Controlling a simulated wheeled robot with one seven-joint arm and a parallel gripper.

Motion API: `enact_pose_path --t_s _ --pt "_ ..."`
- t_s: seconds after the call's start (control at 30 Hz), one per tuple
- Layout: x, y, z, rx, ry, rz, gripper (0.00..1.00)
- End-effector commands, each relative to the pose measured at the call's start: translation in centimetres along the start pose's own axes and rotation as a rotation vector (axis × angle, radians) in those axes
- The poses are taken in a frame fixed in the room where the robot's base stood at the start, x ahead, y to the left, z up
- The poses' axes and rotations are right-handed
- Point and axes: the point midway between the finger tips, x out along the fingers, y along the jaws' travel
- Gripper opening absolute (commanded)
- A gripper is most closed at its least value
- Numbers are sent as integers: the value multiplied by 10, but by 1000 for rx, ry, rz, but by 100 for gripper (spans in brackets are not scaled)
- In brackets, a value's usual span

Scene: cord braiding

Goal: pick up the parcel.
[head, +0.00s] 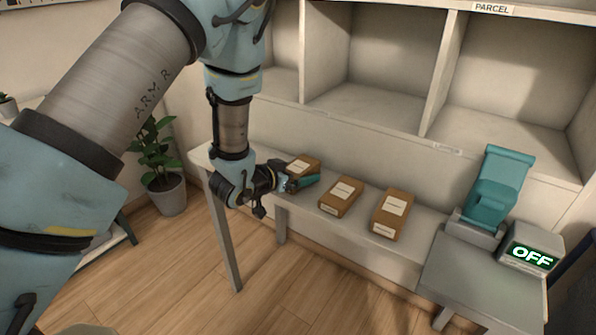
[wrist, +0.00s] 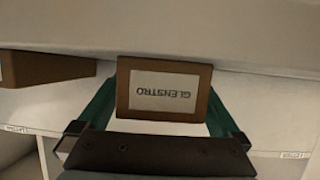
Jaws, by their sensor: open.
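Three brown parcels with white labels lie in a row on the narrow bench: the left one (head: 304,163), the middle one (head: 341,196) and the right one (head: 391,214). My gripper (head: 297,181) is at the left parcel and partly hides it. In the wrist view the parcel (wrist: 123,92) sits between the two teal fingers of my gripper (wrist: 162,98), one on each side. Its label reads GLENSTRO, upside down. The fingers are open; whether either one touches the parcel I cannot tell.
Another brown parcel (wrist: 40,70) shows at the left of the wrist view. Behind the bench stand shelf compartments (head: 385,100), one marked PARCEL (head: 492,8). At the right are a teal device (head: 498,185) and a box reading OFF (head: 532,255). A potted plant (head: 163,175) stands at the left.

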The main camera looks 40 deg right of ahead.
Motion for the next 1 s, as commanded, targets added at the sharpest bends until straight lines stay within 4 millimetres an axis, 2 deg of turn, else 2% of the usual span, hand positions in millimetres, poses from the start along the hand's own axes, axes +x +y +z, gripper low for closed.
enact_pose_path --t_s 0.13,0.83,1.0 --pt "0 0 0 0 0 0 100" --pt "0 0 0 0 0 0 21" --pt "0 0 0 1 0 0 21"
